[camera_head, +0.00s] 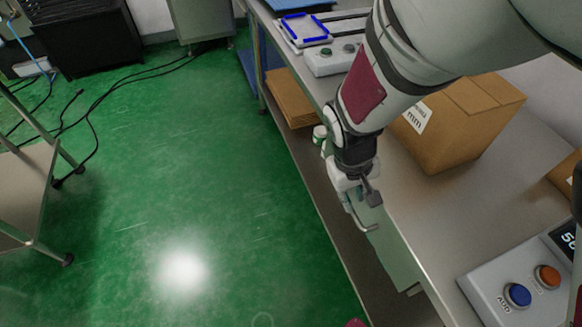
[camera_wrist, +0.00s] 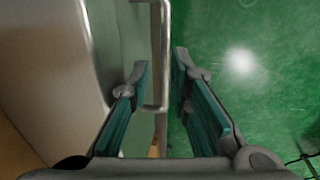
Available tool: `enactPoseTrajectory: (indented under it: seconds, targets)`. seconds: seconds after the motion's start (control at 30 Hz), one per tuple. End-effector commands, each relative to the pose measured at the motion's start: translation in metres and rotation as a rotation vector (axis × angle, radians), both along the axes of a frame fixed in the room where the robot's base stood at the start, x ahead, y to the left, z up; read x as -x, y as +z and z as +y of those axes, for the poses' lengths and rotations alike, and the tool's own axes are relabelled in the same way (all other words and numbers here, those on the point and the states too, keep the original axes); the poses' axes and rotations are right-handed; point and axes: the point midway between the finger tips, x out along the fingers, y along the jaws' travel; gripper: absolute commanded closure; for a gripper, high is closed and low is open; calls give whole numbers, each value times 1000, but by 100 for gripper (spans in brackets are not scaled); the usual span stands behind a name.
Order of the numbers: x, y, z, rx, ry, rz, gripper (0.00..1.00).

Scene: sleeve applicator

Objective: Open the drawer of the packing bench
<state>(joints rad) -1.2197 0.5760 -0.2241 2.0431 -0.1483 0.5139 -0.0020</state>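The packing bench (camera_head: 440,225) runs down the right side of the head view. Its pale green drawer (camera_head: 395,255) sits under the bench top and looks shut. A metal bar handle (camera_head: 354,217) stands out from the drawer front. My gripper (camera_head: 358,190) is at the handle, beside the bench edge. In the wrist view my gripper (camera_wrist: 161,68) is open, with one teal-padded finger on each side of the handle (camera_wrist: 160,50). A gap shows between the bar and each finger. The drawer front (camera_wrist: 128,35) shows behind the left finger. The far side of the drawer is hidden.
A cardboard box (camera_head: 460,120) and a control panel with blue and orange buttons (camera_head: 520,290) stand on the bench. Flat cardboard (camera_head: 290,98) lies on the lower shelf.

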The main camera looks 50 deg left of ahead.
Motion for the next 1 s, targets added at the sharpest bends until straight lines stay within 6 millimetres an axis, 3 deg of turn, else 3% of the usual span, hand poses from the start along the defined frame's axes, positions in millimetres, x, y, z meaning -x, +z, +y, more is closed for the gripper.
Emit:
enactPoseTrajectory:
  seconds: [0.03, 0.2, 0.57, 0.63, 0.67, 1.0]
  targets:
    - [7, -7, 8, -7, 25, 0, 82]
    - [4, -21, 7, -8, 25, -1, 82]
    - [4, -24, 5, -5, 24, -1, 82]
    - [3, -24, 5, -5, 23, -1, 98]
    - [3, -25, 5, -4, 23, -2, 100]
    - [1, -24, 8, -4, 19, -5, 100]
